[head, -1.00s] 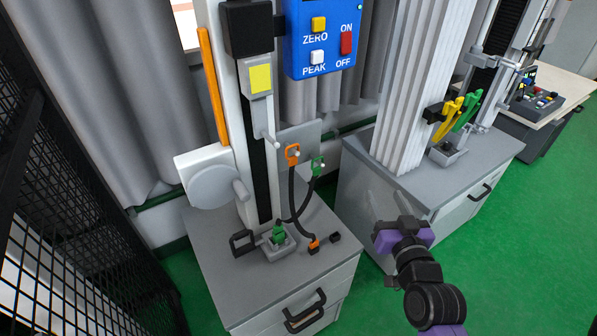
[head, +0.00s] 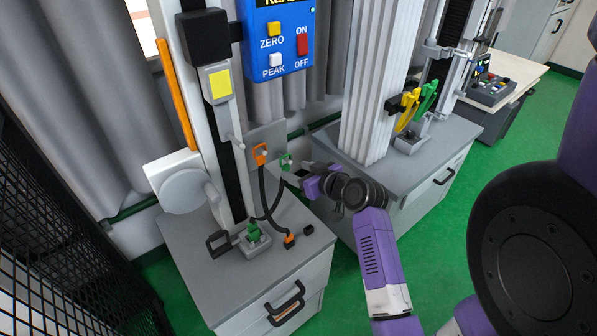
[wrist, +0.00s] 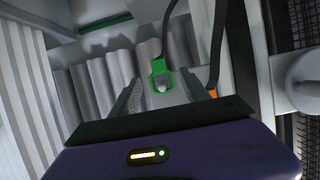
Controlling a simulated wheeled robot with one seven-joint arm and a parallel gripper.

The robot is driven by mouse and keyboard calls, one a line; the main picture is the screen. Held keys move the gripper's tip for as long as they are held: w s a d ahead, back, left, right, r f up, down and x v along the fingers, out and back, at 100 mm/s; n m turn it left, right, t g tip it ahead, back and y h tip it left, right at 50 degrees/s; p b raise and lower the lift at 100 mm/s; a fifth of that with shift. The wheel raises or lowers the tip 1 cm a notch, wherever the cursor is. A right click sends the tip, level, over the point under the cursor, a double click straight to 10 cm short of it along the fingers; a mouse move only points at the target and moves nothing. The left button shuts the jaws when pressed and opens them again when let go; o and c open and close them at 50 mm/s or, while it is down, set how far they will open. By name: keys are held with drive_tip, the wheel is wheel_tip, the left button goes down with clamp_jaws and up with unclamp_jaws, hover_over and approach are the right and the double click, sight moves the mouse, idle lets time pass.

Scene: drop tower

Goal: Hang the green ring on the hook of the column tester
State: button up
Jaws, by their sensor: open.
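The green ring (head: 285,162), a squarish loop on a dark cable, hangs on a light peg on a grey plate, right of an orange one (head: 260,154). In the wrist view the green ring (wrist: 158,65) lies ahead, between the fingers' lines, the peg's pale end inside it. My gripper (head: 304,172) is open and empty, just right of the ring; its fingers also show in the wrist view (wrist: 160,90). I cannot tell whether they touch the ring. The near column tester (head: 223,175) carries a yellow-marked block (head: 218,83). I cannot make out its hook for sure.
A green fitting (head: 253,232) stands in a small grey base on the cabinet top (head: 215,270). A blue control box (head: 278,40) hangs above. A black mesh (head: 50,230) fills the left.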

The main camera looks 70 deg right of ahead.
sight(287, 166)
drive_tip(key=p+x, duration=0.1)
drive_tip(key=x, duration=0.5)
drive_tip(key=shift+w+d, duration=0.2)
clamp_jaws()
drive_tip(key=c, duration=0.8)
unclamp_jaws()
drive_tip(key=shift+r, duration=0.7)
drive_tip(key=shift+s+a+f, duration=0.1)
drive_tip(key=shift+s+a, duration=0.4)
drive_tip(key=shift+s, duration=0.35)
drive_tip(key=shift+s+a+f, duration=0.1)
drive_tip(key=shift+s+a, duration=0.45)
drive_tip(key=shift+s, duration=0.25)
drive_tip(key=shift+s+a+f, duration=0.1)
drive_tip(key=shift+s+a, duration=0.4)
drive_tip(key=shift+s, duration=0.35)
